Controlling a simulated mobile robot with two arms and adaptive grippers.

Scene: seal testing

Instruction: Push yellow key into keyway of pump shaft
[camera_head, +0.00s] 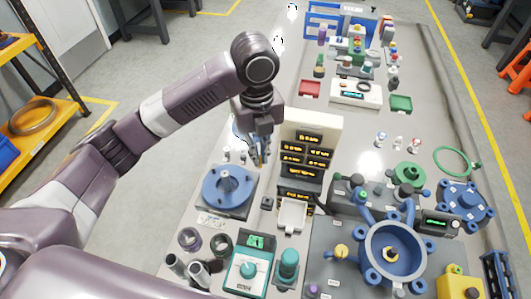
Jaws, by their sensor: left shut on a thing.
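My left gripper (262,158) points down beside the dark rack, above the grey bench. Its fingers are close together on something small, which I cannot make out at this size. No yellow key can be told for certain. A large blue round pump housing (372,262) stands at the front right, with a dark centre and a small yellow part (390,254) in it. A blue round fixture with a short grey stub (227,184) lies below and left of the gripper. I cannot tell a keyway on either. My right gripper is not in view.
A rack with several lit labels (312,135) stands close right of the gripper. A white tray (292,214), a teal device (249,266) and dark rings (190,239) are nearer. Red (309,88) and green (401,103) trays lie farther back. Bare bench (355,130) lies right of the rack.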

